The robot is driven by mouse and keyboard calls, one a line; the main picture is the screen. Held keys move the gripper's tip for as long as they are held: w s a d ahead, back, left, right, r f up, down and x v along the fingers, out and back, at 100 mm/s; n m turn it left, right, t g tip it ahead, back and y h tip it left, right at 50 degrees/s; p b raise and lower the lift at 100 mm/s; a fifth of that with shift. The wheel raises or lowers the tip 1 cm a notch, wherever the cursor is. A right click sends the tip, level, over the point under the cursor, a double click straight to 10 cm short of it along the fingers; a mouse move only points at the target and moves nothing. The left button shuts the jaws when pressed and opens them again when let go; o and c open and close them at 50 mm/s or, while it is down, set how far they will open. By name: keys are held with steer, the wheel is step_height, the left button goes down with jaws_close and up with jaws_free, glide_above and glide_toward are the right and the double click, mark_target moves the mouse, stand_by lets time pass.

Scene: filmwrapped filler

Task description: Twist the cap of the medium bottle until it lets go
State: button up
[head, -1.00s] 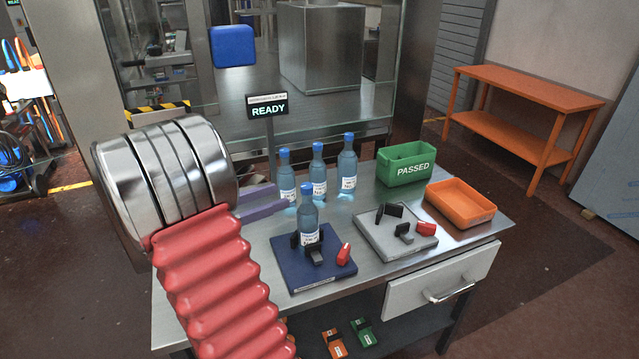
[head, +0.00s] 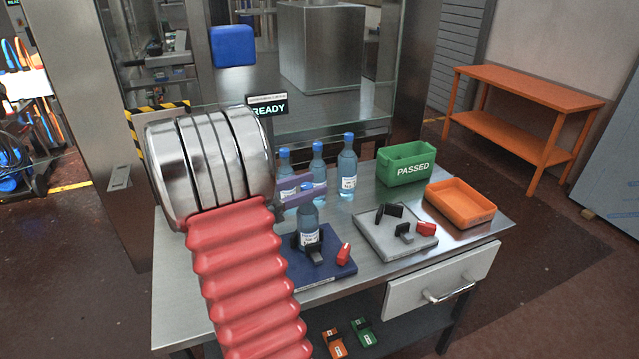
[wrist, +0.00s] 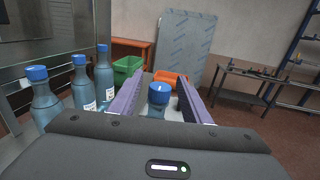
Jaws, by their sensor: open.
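A clear blue bottle (head: 308,219) with a white label stands upright in a black clamp on a dark blue base plate (head: 325,274). I cannot tell from its size alone that it is the medium one. Its blue cap (wrist: 159,89) shows between the two purple fingers of my gripper (wrist: 156,90) in the wrist view, with a gap on each side. In the head view my gripper (head: 306,190) is open at the bottle's top, and a finger hides most of the cap.
Several similar capped bottles stand behind, including one bottle (head: 347,170) at the right of the row. A grey clamp plate (head: 385,250), green PASSED bin (head: 407,166) and orange tray (head: 460,202) lie right. The READY sign (head: 268,107) stands behind my wrist.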

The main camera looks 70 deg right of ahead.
mark_target(312, 185)
steer(key=shift+x, duration=1.8)
steer(key=shift+c, duration=0.3)
